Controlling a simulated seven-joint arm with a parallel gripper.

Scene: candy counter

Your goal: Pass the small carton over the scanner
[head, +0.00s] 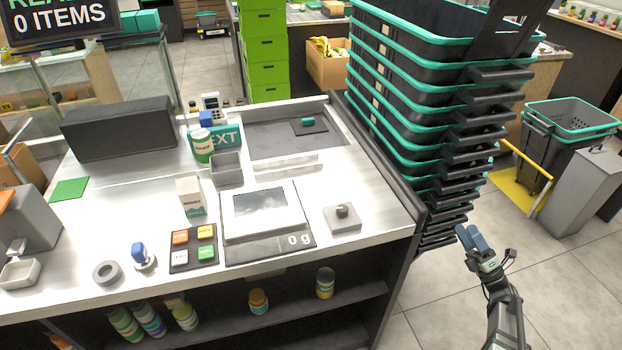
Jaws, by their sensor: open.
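A small white carton (190,198) with a green band low on its side stands upright on the counter, left of centre. Just right of it, a flat white unit with a dark glass window (259,203) lies on the counter, apart from the carton; it looks like the scanner. A black strip along its front reads "0 g". My gripper (467,232) is at the lower right, beyond the counter's right edge and over the floor. It is open, with blue fingers and nothing seen between them, far from the carton.
A button pad (193,247) sits in front of the carton and a grey bin (227,169) behind. A knobbed plate (343,217) is right of the glass unit. Tall stacked baskets (400,130) stand beside the counter. A sign (60,22) reads "0 ITEMS".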

